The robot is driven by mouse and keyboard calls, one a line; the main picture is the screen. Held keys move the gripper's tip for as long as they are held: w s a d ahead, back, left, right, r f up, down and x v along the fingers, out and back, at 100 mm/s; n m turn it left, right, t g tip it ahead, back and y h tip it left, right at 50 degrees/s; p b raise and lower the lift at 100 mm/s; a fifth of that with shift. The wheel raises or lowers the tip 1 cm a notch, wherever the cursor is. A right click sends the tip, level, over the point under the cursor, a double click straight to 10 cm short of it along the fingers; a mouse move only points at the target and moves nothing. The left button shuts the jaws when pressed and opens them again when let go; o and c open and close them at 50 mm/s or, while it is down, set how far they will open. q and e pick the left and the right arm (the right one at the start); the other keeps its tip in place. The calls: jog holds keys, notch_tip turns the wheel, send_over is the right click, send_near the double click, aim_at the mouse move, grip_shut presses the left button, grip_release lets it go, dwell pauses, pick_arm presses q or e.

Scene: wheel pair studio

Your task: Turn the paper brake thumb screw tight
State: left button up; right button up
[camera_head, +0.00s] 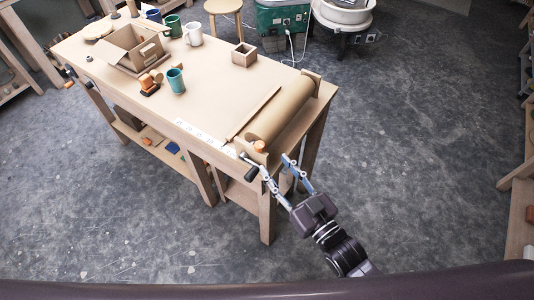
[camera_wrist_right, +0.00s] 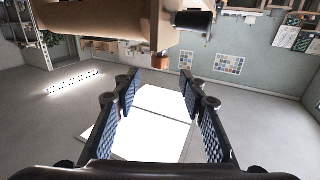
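The orange thumb screw (camera_head: 260,146) appears to be the small knob on top of the wooden bracket at the near end of the brown paper roll (camera_head: 283,110). In the right wrist view, which looks upside down, the orange knob (camera_wrist_right: 160,62) sits under the bracket, just past the fingertips and between them. My right gripper (camera_head: 276,164) is open and empty, in front of the table corner. Its two fingers (camera_wrist_right: 160,90) stand wide apart in the wrist view, with a gap to the knob. My left gripper is not in view.
A dark crank handle (camera_head: 251,172) sticks out beside the bracket, close to my right fingers; it also shows in the wrist view (camera_wrist_right: 194,20). A cardboard box (camera_head: 133,50), a green cup (camera_head: 176,80) and a small wooden box (camera_head: 244,54) stand farther back on the table.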

jog(key=shift+v, duration=1.55)
jog(key=s+d+f+m+g+h+b, duration=0.1)
jog(key=s+d+f+g+h+b, duration=0.2)
jog(key=f, duration=1)
jog(key=s+d+f+g+h, duration=0.1)
jog(key=s+d+f+g, duration=0.3)
jog(key=f, duration=1)
jog(key=s+d+f+m+h+b, duration=0.1)
jog(key=s+d+f+h+b, duration=0.3)
jog(key=f, duration=0.9)
jog(key=s+d+f+g, duration=0.3)
jog(key=s+f, duration=0.6)
jog(key=s, duration=0.3)
jog(key=s+d+f+m+g+h, duration=0.1)
jog(key=s+d+f+g, duration=0.2)
jog(key=s+f, duration=0.6)
jog(key=s+g, duration=0.1)
jog(key=s, duration=0.1)
jog(key=shift+s+d+m+g+b, duration=0.25)
jog(key=shift+s+m+g+b, duration=0.05)
jog(key=shift+s, duration=0.05)
jog(key=shift+f, duration=0.1)
